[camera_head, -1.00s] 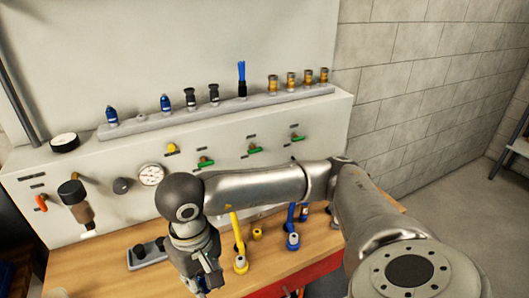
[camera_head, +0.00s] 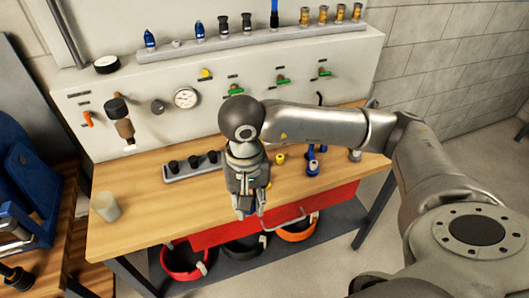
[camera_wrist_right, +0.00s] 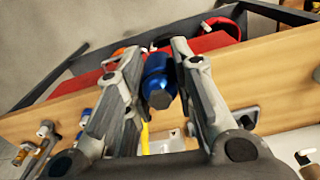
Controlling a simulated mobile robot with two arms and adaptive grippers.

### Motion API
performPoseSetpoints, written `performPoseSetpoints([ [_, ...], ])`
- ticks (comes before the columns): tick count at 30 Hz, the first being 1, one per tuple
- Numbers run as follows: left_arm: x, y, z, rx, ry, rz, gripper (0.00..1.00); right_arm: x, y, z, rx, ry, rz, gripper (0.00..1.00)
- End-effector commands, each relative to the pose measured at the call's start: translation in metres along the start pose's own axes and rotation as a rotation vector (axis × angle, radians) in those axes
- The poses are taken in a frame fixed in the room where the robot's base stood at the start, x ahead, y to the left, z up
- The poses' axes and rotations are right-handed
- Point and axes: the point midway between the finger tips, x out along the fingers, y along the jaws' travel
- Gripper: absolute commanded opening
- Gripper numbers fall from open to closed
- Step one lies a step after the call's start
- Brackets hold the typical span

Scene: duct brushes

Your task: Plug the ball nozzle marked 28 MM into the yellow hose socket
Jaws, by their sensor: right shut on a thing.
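My right gripper (camera_head: 250,210) hangs over the bench's front edge. In the right wrist view it is shut on a blue nozzle (camera_wrist_right: 158,80) with a dark grey end; its marking cannot be read. The yellow hose socket is mostly hidden behind my right gripper and arm in the head view. A strip of the yellow hose (camera_wrist_right: 145,138) shows below the nozzle in the wrist view. The nozzle and the socket are apart as far as I can see. My left gripper is not in view.
A rack (camera_head: 255,40) on the panel holds blue, black and brass fittings and a blue brush. A blue hose end (camera_head: 313,163) and a yellow fitting (camera_head: 280,158) are right of my gripper. Hose reels (camera_head: 185,262) lie below.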

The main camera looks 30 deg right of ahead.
Motion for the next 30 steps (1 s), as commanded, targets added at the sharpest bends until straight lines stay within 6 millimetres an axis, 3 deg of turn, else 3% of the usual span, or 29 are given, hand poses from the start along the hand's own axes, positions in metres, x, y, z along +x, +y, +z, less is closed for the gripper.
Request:
performPoseSetpoints([
  [17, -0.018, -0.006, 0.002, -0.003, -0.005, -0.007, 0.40, 0.003, 0.003, -0.060, 1.376, -0.001, 0.001, 0.00],
  [30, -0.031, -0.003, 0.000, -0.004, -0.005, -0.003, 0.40, 0.011, 0.018, -0.103, 2.434, 0.000, 0.002, 0.00],
])
